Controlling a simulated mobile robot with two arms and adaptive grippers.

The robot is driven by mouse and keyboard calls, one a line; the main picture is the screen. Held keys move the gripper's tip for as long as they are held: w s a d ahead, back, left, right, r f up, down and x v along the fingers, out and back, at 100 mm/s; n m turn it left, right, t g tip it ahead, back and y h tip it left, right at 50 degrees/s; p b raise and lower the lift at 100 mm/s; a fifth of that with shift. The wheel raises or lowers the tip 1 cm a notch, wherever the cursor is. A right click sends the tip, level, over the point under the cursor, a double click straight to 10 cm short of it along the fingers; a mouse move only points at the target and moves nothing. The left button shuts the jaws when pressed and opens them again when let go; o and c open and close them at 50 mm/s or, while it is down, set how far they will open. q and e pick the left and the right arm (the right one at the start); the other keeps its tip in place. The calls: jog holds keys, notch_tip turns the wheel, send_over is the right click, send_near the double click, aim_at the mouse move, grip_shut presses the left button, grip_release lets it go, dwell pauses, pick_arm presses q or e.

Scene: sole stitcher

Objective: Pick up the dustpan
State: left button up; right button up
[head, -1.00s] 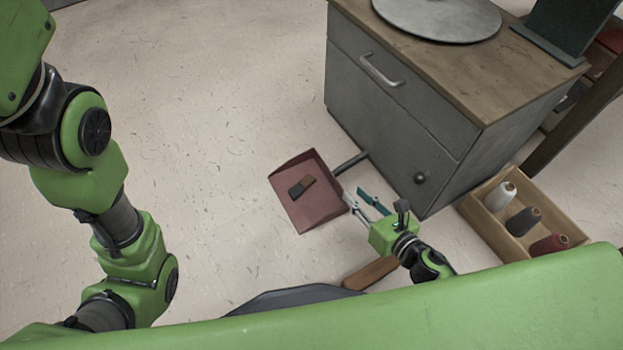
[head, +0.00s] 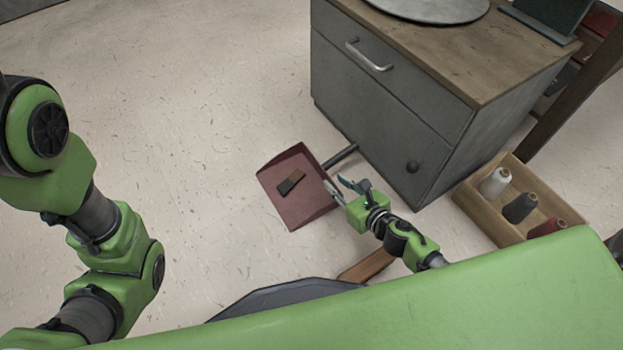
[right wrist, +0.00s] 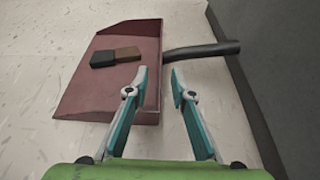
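The dustpan (head: 300,205) is a dark red pan lying on the floor, with a dark handle (head: 341,156) pointing to the cabinet. A small brown and black block (head: 290,181) lies in the pan. My right gripper (head: 346,187) is open and empty by the pan's right edge, near the handle. In the right wrist view the open fingers (right wrist: 159,88) point at the handle (right wrist: 203,51), which is ahead of them and not between them. The pan (right wrist: 85,85) is partly covered by the left finger. My left gripper is out of view; only my left arm shows.
A grey cabinet (head: 375,110) with a wooden top stands just beyond the handle. A wooden box (head: 481,215) with several thread spools is at the right. A brown wooden piece (head: 366,266) lies near my body. The floor left of the pan is clear.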

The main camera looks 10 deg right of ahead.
aim_at(329, 177)
jog(key=b+x, duration=0.1)
jog(key=x, duration=0.2)
jog(key=shift+w+f+b, duration=0.3)
jog(key=shift+b, duration=0.1)
jog(key=shift+w+a, duration=0.15)
jog(key=shift+w, duration=0.1)
grip_shut()
jog(key=shift+r, duration=0.1)
